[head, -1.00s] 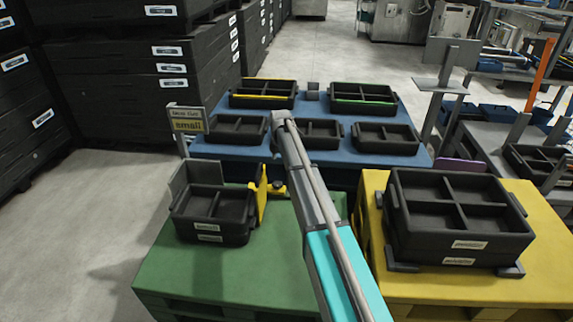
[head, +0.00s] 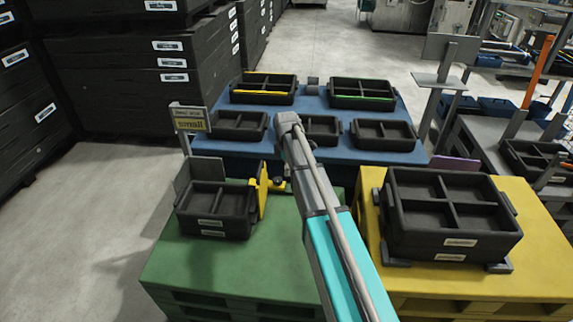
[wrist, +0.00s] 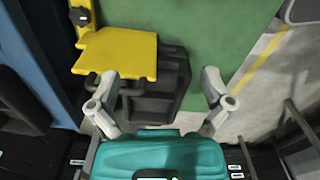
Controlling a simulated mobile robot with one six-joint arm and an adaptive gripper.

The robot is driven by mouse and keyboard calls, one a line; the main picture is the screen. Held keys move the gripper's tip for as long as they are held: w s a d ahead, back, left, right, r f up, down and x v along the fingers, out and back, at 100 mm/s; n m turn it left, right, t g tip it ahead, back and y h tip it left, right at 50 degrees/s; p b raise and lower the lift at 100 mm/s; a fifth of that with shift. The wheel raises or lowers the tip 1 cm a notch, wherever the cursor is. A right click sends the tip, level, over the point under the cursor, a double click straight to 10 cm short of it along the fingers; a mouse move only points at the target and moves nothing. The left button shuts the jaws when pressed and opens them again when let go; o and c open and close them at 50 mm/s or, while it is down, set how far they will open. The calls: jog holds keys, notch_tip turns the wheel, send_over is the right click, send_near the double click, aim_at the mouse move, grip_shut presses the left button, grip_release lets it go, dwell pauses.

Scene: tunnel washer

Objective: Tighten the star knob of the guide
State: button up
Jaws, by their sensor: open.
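The yellow guide (head: 263,191) stands upright at the right side of the small black trays (head: 216,208) on the green pallet. Its dark star knob (head: 279,184) sticks out on the right side on a yellow bracket. In the wrist view, the guide (wrist: 118,52) lies at the upper left, and the star knob (wrist: 79,16) is near the top edge. My gripper (wrist: 160,77) is open and empty, its fingers spread above the black trays (wrist: 165,85). The knob is outside the fingers, beyond the left one. My gripper's fingers are hidden in the head view.
A blue table (head: 312,98) with several black trays stands behind the green pallet (head: 215,265). A sign (head: 190,119) rises at its left corner. The yellow pallet (head: 535,235) with larger stacked crates (head: 455,220) is at the right. Bare floor lies to the left.

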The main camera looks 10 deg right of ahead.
jog(key=shift+s+r, duration=0.2)
jog(key=shift+s, duration=0.25)
jog(key=shift+m, duration=0.3)
jog(key=m+b, duration=1)
jog(key=b, duration=0.1)
send_over(278, 179)
notch_tip(278, 179, down, 11)
jog(key=shift+s+a, duration=0.1)
jog(key=shift+f, duration=0.25)
notch_tip(278, 179, down, 14)
jog(key=b, duration=1.3)
jog(key=shift+r+b, duration=0.25)
jog(key=shift+b, duration=0.1)
